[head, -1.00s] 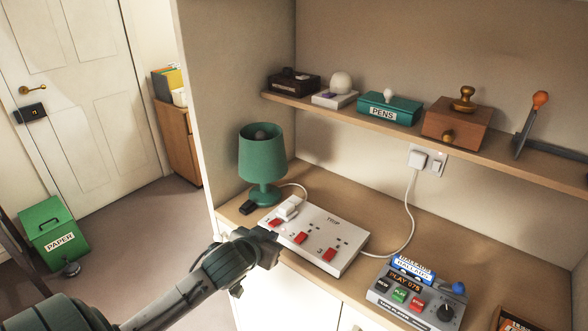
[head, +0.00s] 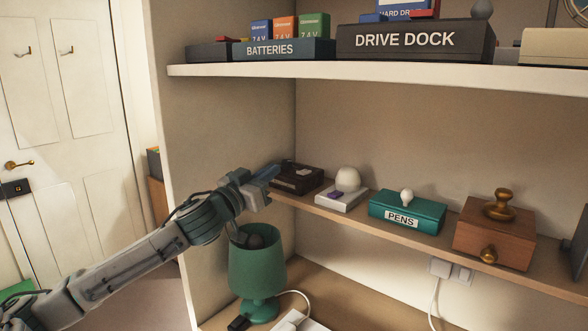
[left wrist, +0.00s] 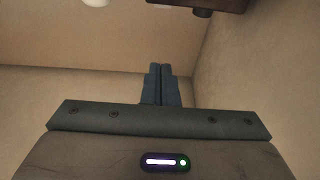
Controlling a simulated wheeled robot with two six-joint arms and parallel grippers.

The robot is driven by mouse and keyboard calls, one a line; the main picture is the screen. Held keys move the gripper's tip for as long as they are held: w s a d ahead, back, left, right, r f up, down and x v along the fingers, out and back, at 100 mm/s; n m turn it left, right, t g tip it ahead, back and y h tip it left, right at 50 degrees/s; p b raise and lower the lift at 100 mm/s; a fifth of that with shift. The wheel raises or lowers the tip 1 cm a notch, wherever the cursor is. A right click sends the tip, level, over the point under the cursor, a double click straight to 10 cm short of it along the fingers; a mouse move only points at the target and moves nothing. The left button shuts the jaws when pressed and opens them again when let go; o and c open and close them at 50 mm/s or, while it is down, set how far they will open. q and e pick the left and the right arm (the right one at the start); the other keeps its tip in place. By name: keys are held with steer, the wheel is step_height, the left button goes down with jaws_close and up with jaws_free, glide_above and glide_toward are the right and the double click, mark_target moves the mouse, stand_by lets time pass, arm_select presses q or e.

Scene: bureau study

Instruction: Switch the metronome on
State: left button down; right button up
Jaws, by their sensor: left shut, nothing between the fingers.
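My left gripper (head: 265,174) is shut and empty, raised beside the left end of the middle shelf. Its tips show close together in the left wrist view (left wrist: 160,72). Just right of the tips in the head view is a small dark brown box (head: 297,180) with a label too small to read; a dark brown edge (left wrist: 205,4) shows at the top of the left wrist view. I cannot make out a metronome for certain among the things in view. My right gripper is not in view.
The middle shelf (head: 345,222) also holds a white domed device (head: 348,182), a teal PENS box (head: 405,214) and a wooden box (head: 494,240) with brass knobs. A green lamp (head: 257,272) stands below my gripper. The upper shelf (head: 400,76) holds BATTERIES (head: 285,50) and DRIVE DOCK (head: 415,42) units.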

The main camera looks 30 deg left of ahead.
arm_select(q)
step_height(320, 180, up, 2)
steer(key=p, duration=0.8)
glide_above(295, 178)
steer(key=shift+w+a+r, duration=0.1)
steer(key=shift+r, duration=0.1)
step_height(295, 178, down, 3)
steer(key=shift+w+f+p, duration=0.1)
steer(key=shift+f+p, duration=0.05)
steer(key=shift+p, duration=0.8)
steer(key=shift+s+f, duration=0.25)
steer(key=shift+f, duration=0.3)
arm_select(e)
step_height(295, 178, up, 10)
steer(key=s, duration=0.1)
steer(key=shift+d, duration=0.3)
arm_select(q)
steer(key=shift+w+f, duration=0.1)
steer(key=shift+w, duration=0.05)
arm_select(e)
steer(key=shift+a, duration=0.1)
